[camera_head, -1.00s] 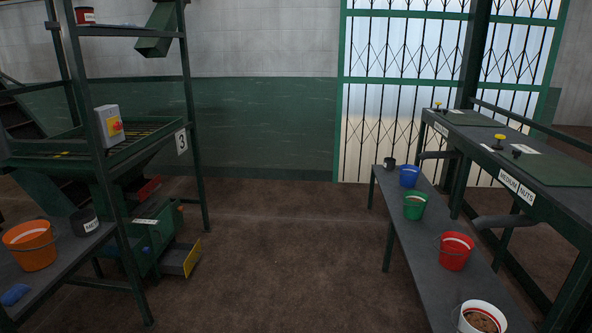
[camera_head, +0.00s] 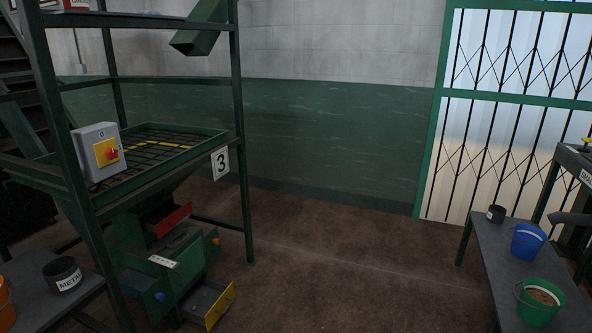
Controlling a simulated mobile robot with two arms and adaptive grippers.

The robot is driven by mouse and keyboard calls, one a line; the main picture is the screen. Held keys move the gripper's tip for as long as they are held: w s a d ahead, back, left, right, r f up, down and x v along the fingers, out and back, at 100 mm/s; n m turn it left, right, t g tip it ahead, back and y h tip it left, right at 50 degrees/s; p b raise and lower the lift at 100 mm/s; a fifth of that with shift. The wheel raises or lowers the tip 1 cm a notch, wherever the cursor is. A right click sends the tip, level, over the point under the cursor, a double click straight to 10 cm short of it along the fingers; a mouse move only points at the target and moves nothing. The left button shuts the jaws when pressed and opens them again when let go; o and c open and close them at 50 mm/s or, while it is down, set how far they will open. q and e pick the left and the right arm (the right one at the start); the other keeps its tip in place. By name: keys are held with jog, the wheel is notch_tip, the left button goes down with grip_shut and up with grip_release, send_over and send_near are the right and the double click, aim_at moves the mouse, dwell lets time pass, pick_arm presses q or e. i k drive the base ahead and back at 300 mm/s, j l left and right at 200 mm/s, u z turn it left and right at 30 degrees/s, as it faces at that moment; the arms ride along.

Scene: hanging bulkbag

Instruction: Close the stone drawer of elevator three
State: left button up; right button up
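Elevator three is the green metal frame at the left with a number 3 sign (camera_head: 220,162) on its post. Low in it is a green machine body with a small white label (camera_head: 163,262) too small to read. A drawer with a yellow front (camera_head: 220,306) sticks out at the bottom towards the right, its grey inside showing, so it is open. A drawer with a red front (camera_head: 173,220) sits higher, behind the body, and also appears pulled out. I cannot read which one is the stone drawer. Neither of my grippers is in view.
A grey switch box (camera_head: 97,150) is on the frame. A bench (camera_head: 25,290) with a black metal pot (camera_head: 63,275) stands at the left front. A bench (camera_head: 500,240) at the right holds blue (camera_head: 527,243) and green (camera_head: 540,300) buckets. The brown floor between is clear.

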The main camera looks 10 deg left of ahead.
aim_at(204, 299)
jog(key=i+l+u, duration=0.65)
jog(key=i, duration=0.15)
jog(key=i+l+u, duration=0.35)
